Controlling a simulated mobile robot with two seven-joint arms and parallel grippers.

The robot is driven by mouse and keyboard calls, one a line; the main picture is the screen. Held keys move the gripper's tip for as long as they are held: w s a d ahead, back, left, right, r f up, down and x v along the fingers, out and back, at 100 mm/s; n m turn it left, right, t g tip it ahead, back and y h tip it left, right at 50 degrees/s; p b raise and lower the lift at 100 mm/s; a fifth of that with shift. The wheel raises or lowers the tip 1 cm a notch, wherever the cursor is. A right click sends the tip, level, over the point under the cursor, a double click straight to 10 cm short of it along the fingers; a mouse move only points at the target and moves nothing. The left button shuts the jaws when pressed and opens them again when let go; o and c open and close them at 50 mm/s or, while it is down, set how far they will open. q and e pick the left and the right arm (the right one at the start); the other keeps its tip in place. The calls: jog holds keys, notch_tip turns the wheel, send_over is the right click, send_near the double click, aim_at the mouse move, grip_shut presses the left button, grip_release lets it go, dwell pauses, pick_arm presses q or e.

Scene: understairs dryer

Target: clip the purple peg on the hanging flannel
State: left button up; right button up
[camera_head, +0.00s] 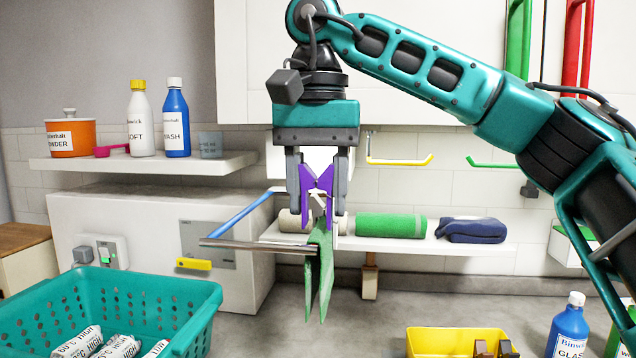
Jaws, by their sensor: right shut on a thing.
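The purple peg (317,184) is held between the fingers of my right gripper (318,212), which is shut on it and points straight down. The peg's legs point down at the top of the green flannel (320,262). The flannel hangs folded over the metal rail (262,244), near the rail's right end. The peg's lower tips overlap the flannel's top edge in the picture; I cannot tell whether they touch or straddle it. My left gripper is not in view.
A teal basket (150,290) stands at the lower left, a yellow tub (440,340) at the lower right, with a blue bottle (569,328) beside it. Behind the rail, a shelf (480,246) holds a green roll (391,225) and a navy folded cloth (471,230).

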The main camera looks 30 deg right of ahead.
aim_at(318, 230)
jog(key=shift+f+b, duration=0.5)
jog(key=shift+f, duration=0.85)
jog(key=shift+f+b, duration=0.7)
jog(key=shift+f, duration=0.45)
jog(key=o, duration=1.1)
